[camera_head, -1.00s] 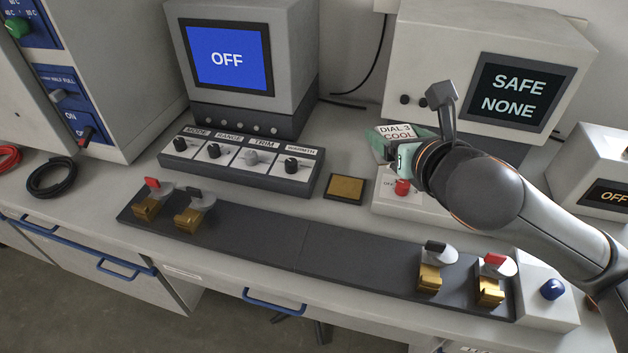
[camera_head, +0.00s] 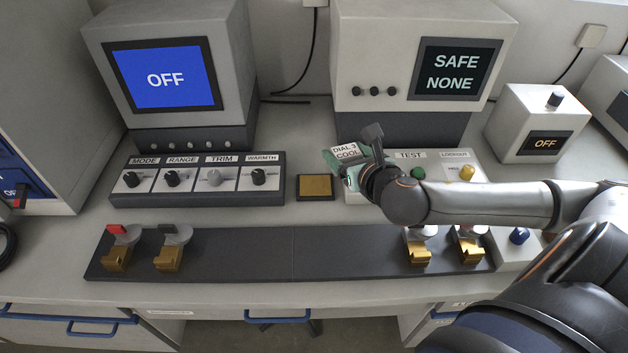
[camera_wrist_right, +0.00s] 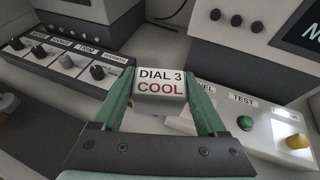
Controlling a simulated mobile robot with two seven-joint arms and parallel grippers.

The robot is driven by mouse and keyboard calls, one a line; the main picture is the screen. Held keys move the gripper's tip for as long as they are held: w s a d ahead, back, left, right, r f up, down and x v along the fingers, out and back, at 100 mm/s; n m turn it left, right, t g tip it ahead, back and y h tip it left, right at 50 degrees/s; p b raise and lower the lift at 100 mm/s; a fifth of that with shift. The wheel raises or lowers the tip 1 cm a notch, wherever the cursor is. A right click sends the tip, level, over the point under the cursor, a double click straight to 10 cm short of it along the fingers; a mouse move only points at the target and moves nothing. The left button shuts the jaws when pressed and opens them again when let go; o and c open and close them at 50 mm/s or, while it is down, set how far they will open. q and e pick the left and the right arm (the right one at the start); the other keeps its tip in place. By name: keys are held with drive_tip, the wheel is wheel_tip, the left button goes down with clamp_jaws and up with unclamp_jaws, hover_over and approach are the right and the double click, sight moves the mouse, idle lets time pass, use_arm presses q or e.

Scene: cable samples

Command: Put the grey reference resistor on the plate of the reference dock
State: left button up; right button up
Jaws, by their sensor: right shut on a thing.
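My right gripper (camera_head: 350,165) is shut on a light grey block, which I take to be the grey reference resistor (camera_head: 346,151). Its white label reads DIAL 3 COOL. In the right wrist view the resistor (camera_wrist_right: 160,92) sits between the two green fingers (camera_wrist_right: 160,100). A gold plate (camera_head: 316,186) in a dark frame lies flat on the bench; it looks like the plate of the reference dock. The resistor is held up and to the right of this plate, apart from it. My left gripper is not in view.
A knob box (camera_head: 195,185) stands left of the plate. Right of it is a panel (camera_head: 440,162) with a green button (camera_head: 417,173) and a yellow one (camera_head: 467,172), partly behind my arm. A dark rail (camera_head: 290,255) with brass clamps runs along the front.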

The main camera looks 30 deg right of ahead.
drive_tip(key=shift+s+d+f+n, duration=0.3)
drive_tip(key=shift+s+d+f, duration=0.4)
drive_tip(key=shift+s+f, duration=0.2)
drive_tip(key=shift+s+d+f+y+p, duration=0.1)
drive_tip(key=shift+s+f+y+p, duration=0.25)
drive_tip(key=shift+y, duration=0.25)
drive_tip(key=shift+w+f, duration=0.1)
drive_tip(key=shift+f, duration=0.05)
drive_tip(key=a+x, duration=0.1)
drive_tip(key=x, duration=0.8)
drive_tip(key=b, duration=0.2)
hover_over(315, 185)
drive_tip(key=s, duration=0.1)
wheel_tip(315, 185, down, 5)
drive_tip(key=shift+f, duration=0.1)
drive_tip(key=shift+w+f, duration=0.35)
drive_tip(key=shift+w+f+b, duration=0.15)
drive_tip(key=shift+f+b, duration=0.4)
drive_tip(key=shift+f, duration=1.15)
